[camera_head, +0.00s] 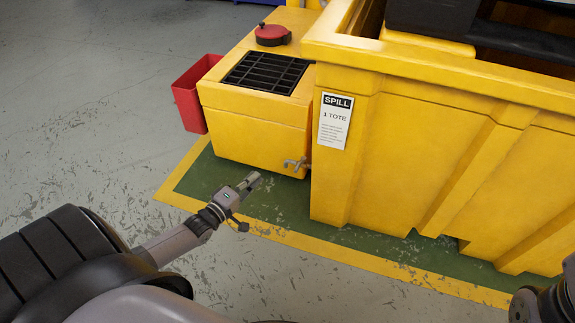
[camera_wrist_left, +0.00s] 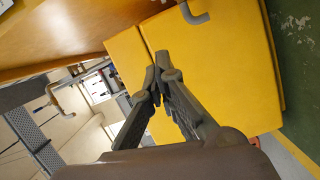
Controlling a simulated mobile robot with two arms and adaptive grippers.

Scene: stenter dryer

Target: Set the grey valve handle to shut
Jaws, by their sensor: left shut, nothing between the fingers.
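The small grey valve handle (camera_head: 298,162) is on the low front of the yellow sump box, near its right bottom corner. It is too small in the head view to tell its exact setting. In the left wrist view a grey bent piece (camera_wrist_left: 194,14), which looks like the valve, shows at the top edge on a yellow face. My left gripper (camera_head: 253,181) is shut and empty, in front of the box, to the left of and nearer than the handle, apart from it. Its closed fingers (camera_wrist_left: 157,77) show in the left wrist view.
A large yellow spill bin (camera_head: 340,190) with a label stands right beside the handle. The sump box (camera_head: 250,135) has a black grate (camera_head: 266,73) and red cap (camera_head: 272,34) on top. A red bin (camera_head: 192,92) hangs left. Open floor lies left.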

